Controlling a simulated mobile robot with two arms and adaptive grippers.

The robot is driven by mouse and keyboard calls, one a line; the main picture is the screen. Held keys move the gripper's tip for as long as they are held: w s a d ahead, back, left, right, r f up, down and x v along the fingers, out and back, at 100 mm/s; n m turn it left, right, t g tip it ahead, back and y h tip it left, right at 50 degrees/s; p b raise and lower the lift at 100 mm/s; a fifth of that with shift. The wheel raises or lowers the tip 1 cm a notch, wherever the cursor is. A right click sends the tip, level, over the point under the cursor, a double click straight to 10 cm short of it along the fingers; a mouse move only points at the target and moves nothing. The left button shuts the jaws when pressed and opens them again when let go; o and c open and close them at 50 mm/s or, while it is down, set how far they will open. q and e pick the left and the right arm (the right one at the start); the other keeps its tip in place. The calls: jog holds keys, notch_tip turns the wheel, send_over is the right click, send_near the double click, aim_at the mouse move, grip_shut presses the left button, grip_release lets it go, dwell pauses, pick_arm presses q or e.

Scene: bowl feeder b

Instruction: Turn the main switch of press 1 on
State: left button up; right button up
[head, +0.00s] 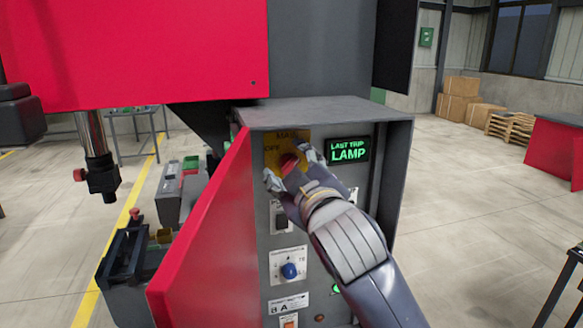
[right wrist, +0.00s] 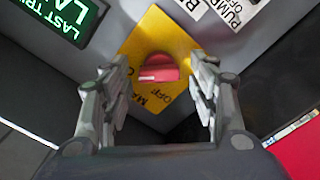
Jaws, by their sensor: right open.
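The main switch is a red rotary knob (head: 289,161) on a yellow plate (head: 270,157) at the top of the control panel. The plate reads "MAIN" at the top and "OFF" at the upper left; which mark the knob points to I cannot tell. The knob (right wrist: 158,68) and its plate (right wrist: 140,45) also show in the right wrist view. My right gripper (head: 288,165) is open at the knob, one finger on each side. In the right wrist view the fingers (right wrist: 161,72) stand apart with gaps beside the knob. My left gripper is not in view.
A lit green "LAST TRIP LAMP" sign (head: 348,150) is right of the switch. A blue knob (head: 289,270) sits lower on the panel. The panel's grey housing (head: 320,110) overhangs the top.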

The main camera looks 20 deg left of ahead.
jog(key=v, duration=1.2)
